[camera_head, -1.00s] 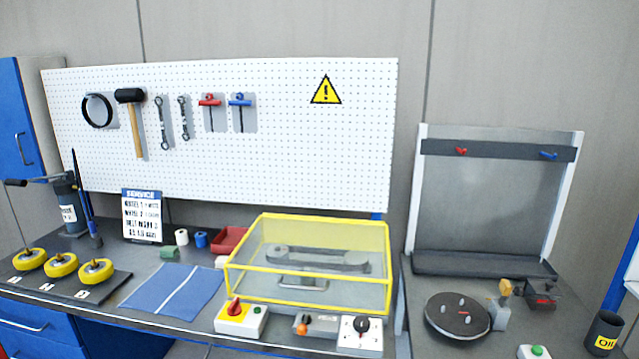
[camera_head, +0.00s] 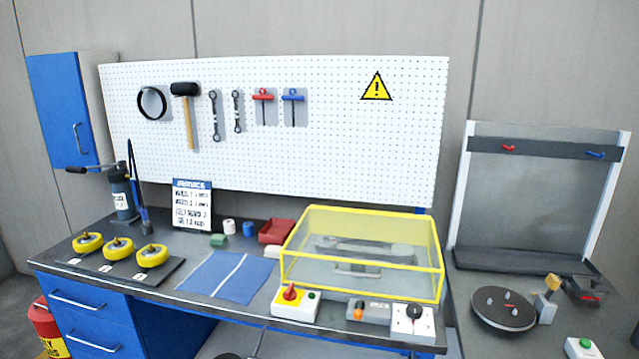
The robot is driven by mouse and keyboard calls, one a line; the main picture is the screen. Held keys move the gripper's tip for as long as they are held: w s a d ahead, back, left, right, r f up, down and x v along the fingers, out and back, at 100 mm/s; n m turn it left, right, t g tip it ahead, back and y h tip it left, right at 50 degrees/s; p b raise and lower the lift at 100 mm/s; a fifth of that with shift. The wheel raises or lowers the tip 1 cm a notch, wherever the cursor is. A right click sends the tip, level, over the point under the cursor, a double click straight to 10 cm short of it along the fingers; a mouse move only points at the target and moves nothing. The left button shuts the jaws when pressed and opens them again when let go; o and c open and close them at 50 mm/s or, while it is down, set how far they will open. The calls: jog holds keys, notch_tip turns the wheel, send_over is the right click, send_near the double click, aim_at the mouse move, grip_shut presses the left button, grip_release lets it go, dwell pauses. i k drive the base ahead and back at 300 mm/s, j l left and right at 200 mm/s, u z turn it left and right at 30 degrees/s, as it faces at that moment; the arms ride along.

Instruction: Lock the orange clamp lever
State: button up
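The orange clamp lever (camera_head: 358,315) is a small orange knob on a grey block (camera_head: 374,309) at the front edge of the workbench. It stands between a yellow-and-white box with a red rotary switch (camera_head: 291,293) and a white box with a black dial (camera_head: 412,318). Whether the lever is locked is too small to tell. Behind it a yellow-framed clear cover (camera_head: 362,215) stands closed over a grey belt mechanism (camera_head: 366,250). My gripper is not in view.
The blue mat (camera_head: 227,277) lies bare on the bench (camera_head: 150,296). Yellow wheels (camera_head: 118,248) stand on a dark plate at left. A second table at right holds a dark round disc (camera_head: 503,308).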

aim_at(358, 314)
jog(key=k, duration=0.1)
jog(key=i+j+u, duration=0.15)
jog(key=i, duration=0.8)
